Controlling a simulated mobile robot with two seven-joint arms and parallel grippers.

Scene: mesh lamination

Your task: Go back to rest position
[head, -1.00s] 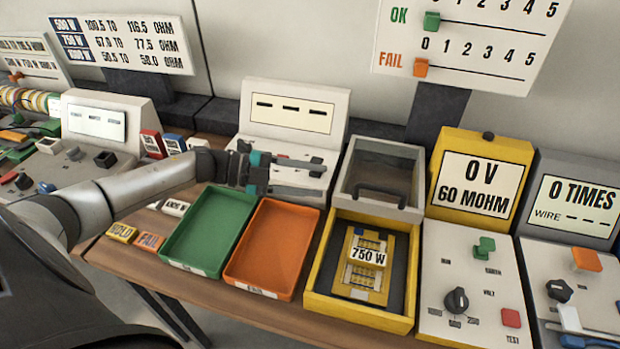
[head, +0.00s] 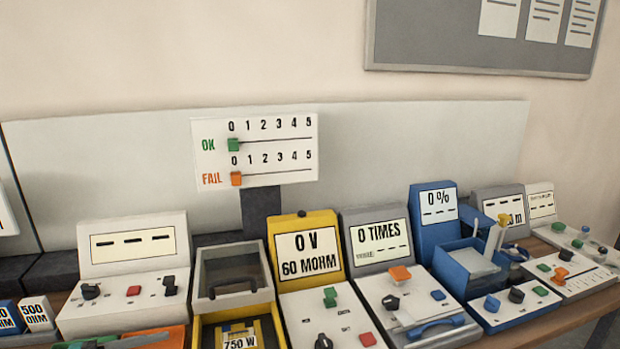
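My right gripper does not show. The yellow fixture box (head: 240,322) stands at the bottom centre with the piece marked 750 W (head: 240,338) inside it. Its grey-framed clear lid (head: 232,272) stands raised behind it.
The orange tray (head: 158,338) is at the bottom edge. A row of testers fills the bench: the grey meter (head: 133,240), the yellow 60 MOHM unit (head: 307,250), the 0 TIMES unit (head: 379,245) and the blue unit (head: 436,225). The OK/FAIL counter board (head: 256,150) stands behind.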

